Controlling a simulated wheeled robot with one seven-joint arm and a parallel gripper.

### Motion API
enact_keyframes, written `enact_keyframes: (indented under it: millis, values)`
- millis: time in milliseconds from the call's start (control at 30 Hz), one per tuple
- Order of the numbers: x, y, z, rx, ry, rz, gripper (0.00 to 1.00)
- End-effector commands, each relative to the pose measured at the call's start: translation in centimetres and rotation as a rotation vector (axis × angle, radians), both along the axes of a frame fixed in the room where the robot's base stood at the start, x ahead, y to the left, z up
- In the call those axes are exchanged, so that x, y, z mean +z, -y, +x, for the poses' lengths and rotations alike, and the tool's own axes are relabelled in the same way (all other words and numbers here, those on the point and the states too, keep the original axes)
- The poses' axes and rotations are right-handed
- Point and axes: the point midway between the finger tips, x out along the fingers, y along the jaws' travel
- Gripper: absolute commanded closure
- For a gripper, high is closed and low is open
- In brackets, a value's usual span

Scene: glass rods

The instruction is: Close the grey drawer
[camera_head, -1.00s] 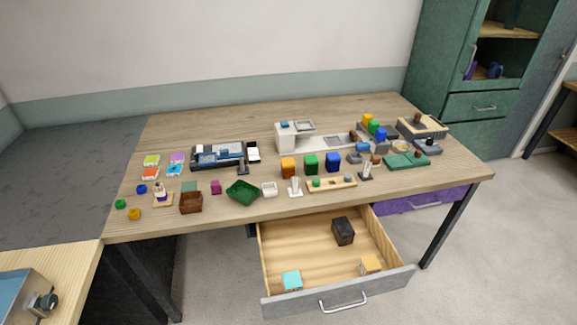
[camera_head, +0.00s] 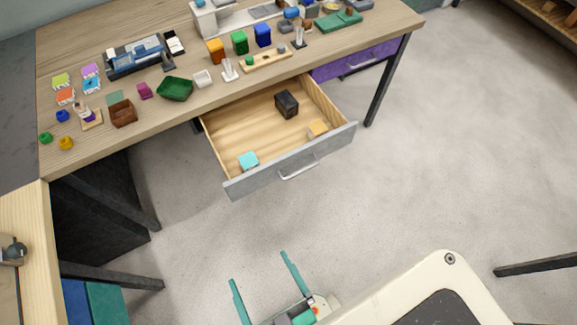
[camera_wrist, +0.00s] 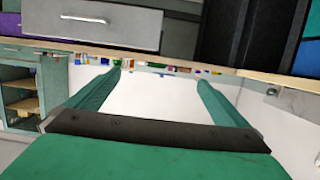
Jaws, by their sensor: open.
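The grey drawer (camera_head: 292,163) is pulled well out from under the table's front edge in the head view. Its wooden inside holds a black box (camera_head: 286,104), a cyan block (camera_head: 249,161) and a yellowish block (camera_head: 317,129). A silver bar handle (camera_head: 299,171) is on its grey front. My gripper (camera_head: 260,268) is open and empty, below and apart from the drawer front in the picture. In the wrist view, which looks upside down, the grey drawer front (camera_wrist: 98,30) and its handle (camera_wrist: 84,19) show at the upper left, beyond my green fingers (camera_wrist: 158,82).
A closed purple drawer (camera_head: 365,62) is right of the grey one. The wooden table (camera_head: 130,146) carries many small objects, including a green tray (camera_head: 175,88) and a brown box (camera_head: 123,113). Dark table legs stand on both sides. The floor (camera_head: 420,170) before the drawer is clear.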

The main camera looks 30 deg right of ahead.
Motion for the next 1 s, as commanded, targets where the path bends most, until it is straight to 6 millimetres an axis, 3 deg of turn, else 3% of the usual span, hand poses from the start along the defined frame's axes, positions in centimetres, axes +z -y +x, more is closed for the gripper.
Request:
enact_keyframes:
  millis: [33,167,267,400,600,700,833,1000]
  values:
    - [0.0,0.0,0.0,-0.001,0.000,0.001,0.12]
    - [-1.6,0.8,0.4,-0.040,-0.025,0.025,0.43]
    - [-4.8,2.4,1.1,-0.122,-0.075,0.082,0.67]
    - [-11.3,5.5,2.4,-0.274,-0.174,0.221,1.00]
    - [-19.5,9.4,4.5,-0.454,-0.283,0.474,1.00]
    - [-22.6,11.3,5.8,-0.519,-0.312,0.610,1.00]
    - [-25.6,13.8,7.8,-0.574,-0.325,0.799,1.00]
    - [-27.1,17.8,10.7,-0.595,-0.293,1.042,1.00]
